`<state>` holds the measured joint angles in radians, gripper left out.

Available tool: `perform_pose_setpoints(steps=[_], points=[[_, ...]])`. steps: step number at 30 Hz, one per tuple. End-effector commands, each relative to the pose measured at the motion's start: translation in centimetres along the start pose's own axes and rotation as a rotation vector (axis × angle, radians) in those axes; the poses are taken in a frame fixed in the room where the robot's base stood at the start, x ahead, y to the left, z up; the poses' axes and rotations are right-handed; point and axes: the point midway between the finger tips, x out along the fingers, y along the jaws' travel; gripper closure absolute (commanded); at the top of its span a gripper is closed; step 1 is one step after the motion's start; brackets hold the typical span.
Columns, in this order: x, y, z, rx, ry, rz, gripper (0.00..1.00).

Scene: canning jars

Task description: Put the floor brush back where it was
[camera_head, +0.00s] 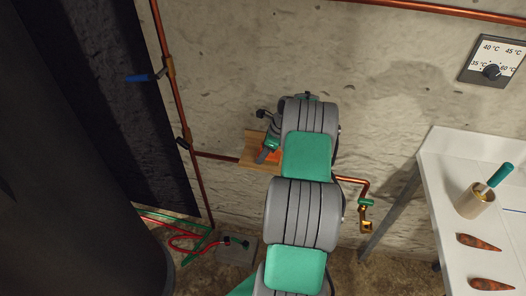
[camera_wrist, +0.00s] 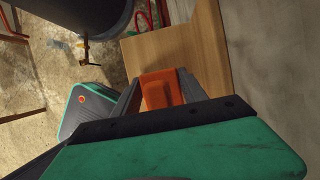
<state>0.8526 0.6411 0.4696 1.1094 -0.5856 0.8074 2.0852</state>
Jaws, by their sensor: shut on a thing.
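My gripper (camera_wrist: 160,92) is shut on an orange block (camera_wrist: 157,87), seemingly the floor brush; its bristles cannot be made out. The block is between the two dark fingers, over or against a pale wooden ledge (camera_wrist: 165,45) with an upright wooden back. I cannot tell whether the block touches the wood. In the head view the wooden ledge (camera_head: 250,150) is at the concrete wall, and my gripper (camera_head: 264,153) is at it with a bit of orange showing. My arm hides the ledge's right part.
A copper pipe (camera_head: 217,156) runs along the wall, with a brass tap (camera_head: 366,226) to the right. A white table (camera_head: 450,210) at right bears a cup (camera_head: 474,201) and orange-brown leaf-shaped pieces. A large dark cylinder (camera_head: 70,170) fills the left. A red hose (camera_head: 180,240) lies low.

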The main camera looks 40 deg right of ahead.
Motion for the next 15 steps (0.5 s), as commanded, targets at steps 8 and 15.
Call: perform_pose_setpoints(steps=[8,15], points=[[0.1,-0.07,-0.01,-0.002,0.0,-0.002,0.88],[0.1,-0.05,0.0,-0.002,0.0,-0.002,0.32]])
